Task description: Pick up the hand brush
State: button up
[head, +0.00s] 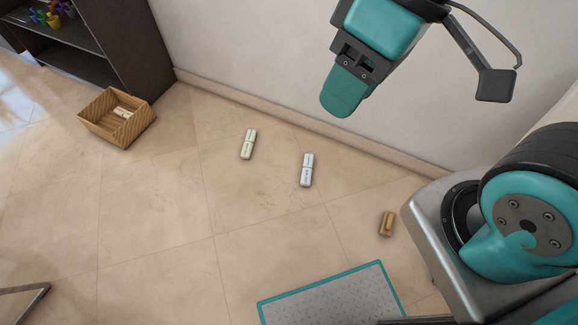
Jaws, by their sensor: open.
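A small brown wooden block-like thing (386,223), which looks like the hand brush, lies on the tiled floor right of centre, close to my silver base. Its bristles cannot be made out at this size. My gripper (344,92) hangs in the air at the top, in front of the white wall, up and to the left of the brown thing in the picture. It is open and clear of everything. Only one teal fingertip shows plainly.
A pale green two-part item (248,144) and a pale blue-white one (306,170) lie on the floor near the wall. A wicker basket (105,128) holds a similar item, beside a dark shelf (140,50). A teal-edged grey mat (335,300) lies in front.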

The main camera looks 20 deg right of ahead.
aim_at(387, 226)
jog(key=z, duration=0.45)
jog(key=k, duration=1.15)
jog(key=z, duration=1)
jog(key=i, duration=0.55)
jog(key=u, duration=0.45)
